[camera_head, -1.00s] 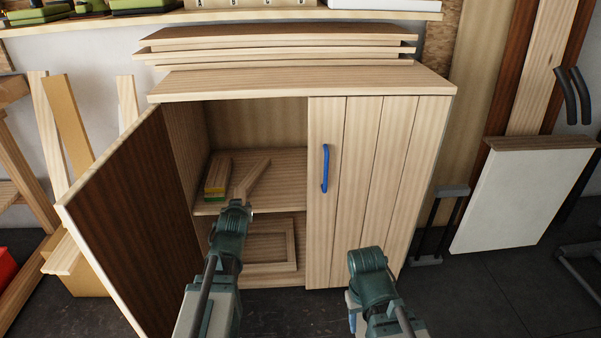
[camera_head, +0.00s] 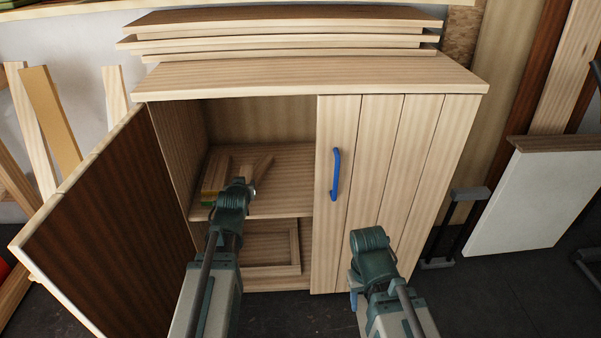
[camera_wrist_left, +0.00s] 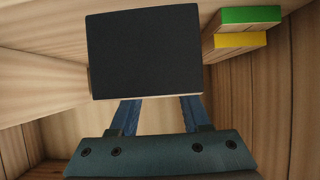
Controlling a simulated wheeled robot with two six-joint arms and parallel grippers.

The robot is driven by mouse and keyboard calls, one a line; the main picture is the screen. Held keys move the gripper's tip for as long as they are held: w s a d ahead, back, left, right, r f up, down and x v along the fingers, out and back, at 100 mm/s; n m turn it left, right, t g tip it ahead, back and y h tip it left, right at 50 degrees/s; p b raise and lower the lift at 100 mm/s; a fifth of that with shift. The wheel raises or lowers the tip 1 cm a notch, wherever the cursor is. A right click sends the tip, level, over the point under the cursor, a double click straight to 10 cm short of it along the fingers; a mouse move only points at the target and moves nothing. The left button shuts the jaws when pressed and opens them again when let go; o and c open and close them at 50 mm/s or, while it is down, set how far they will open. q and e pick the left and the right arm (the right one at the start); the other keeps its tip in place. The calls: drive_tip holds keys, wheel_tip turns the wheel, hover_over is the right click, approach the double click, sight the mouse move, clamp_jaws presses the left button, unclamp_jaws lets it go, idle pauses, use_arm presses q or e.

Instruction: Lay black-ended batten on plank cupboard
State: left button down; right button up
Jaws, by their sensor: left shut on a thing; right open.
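The plank cupboard (camera_head: 384,190) stands ahead, its left side open and its right side closed by a planked front with a blue handle (camera_head: 336,174). My left arm reaches into the open side at shelf height. In the left wrist view my left gripper (camera_wrist_left: 160,108) is shut on the black-ended batten (camera_wrist_left: 145,52), its square black end facing the camera. In the head view the left fingers are hidden behind the wrist; a pale batten length (camera_head: 264,166) shows beyond it. My right gripper (camera_head: 354,298) is open, low before the closed front, mostly hidden by its arm.
Battens with green (camera_wrist_left: 250,15) and yellow (camera_wrist_left: 240,40) ends lie on the shelf (camera_head: 285,205) beside the held batten. The open dark door (camera_head: 95,235) stands left of my left arm. Long boards (camera_head: 290,20) are stacked along the cupboard top's back; its front strip (camera_head: 310,75) is clear.

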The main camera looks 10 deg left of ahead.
use_arm(q)
drive_tip(key=b, duration=0.1)
hover_over(284, 183)
drive_tip(key=shift+w+d+f, duration=0.1)
drive_tip(key=shift+f, duration=0.65)
wheel_tip(284, 183, down, 4)
drive_tip(key=b, duration=0.4)
drive_tip(key=shift+r, duration=0.25)
drive_tip(key=shift+c, duration=1.8)
unclamp_jaws()
